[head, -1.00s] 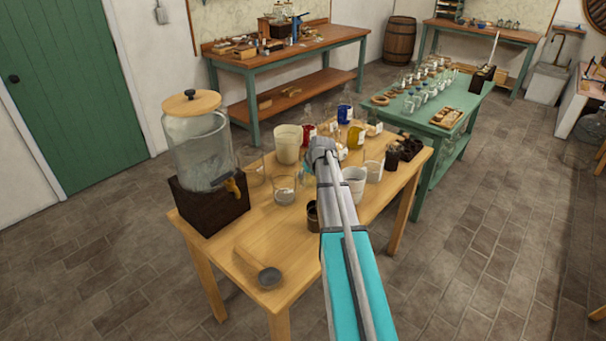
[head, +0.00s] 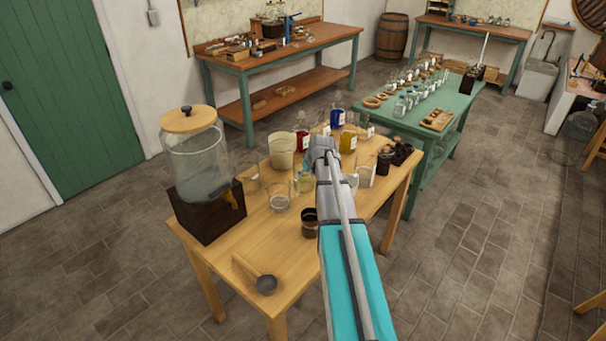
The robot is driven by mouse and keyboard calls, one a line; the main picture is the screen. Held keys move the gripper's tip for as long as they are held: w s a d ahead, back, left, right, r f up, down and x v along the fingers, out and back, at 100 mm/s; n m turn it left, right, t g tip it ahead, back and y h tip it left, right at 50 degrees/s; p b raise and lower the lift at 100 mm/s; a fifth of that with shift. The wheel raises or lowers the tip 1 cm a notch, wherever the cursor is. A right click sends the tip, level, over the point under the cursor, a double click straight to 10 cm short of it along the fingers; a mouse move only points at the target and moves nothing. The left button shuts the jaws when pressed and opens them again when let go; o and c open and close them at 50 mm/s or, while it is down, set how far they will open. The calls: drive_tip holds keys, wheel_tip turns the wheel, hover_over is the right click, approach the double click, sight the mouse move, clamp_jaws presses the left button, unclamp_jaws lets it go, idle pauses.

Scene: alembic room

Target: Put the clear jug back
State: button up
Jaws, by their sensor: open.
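Several clear glass vessels stand on the light wooden table (head: 235,290). One clear vessel (head: 279,200) with pale contents is left of my arm. Another clear, jug-like vessel (head: 304,183) is close to my gripper's left side, partly hidden by it. A third faint clear vessel (head: 249,180) stands next to the dispenser. I cannot tell for sure which is the clear jug. My gripper (head: 322,152) is over the table's middle, open; its fingers are mostly hidden behind the wrist, and I see nothing held.
A large glass dispenser (head: 196,160) sits on a dark block at the left. A dark cup (head: 309,222), a cream pot (head: 282,152) and coloured bottles (head: 348,139) crowd the table. A green table (head: 455,118) stands behind. The front left tabletop is mostly clear.

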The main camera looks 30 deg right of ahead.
idle(0.6)
drive_tip(key=s+a+g, duration=0.2)
drive_tip(key=s+a, duration=0.5)
drive_tip(key=a, duration=0.3)
drive_tip(key=s+a+f+g, duration=0.1)
drive_tip(key=s+a+g, duration=0.1)
drive_tip(key=s+a, duration=0.4)
drive_tip(key=s+a+f+g, duration=0.1)
drive_tip(key=s+a, duration=0.6)
drive_tip(key=a, duration=0.8)
drive_tip(key=shift+s+f+g, duration=0.25)
drive_tip(key=shift+s+g, duration=0.1)
drive_tip(key=shift+g, duration=0.15)
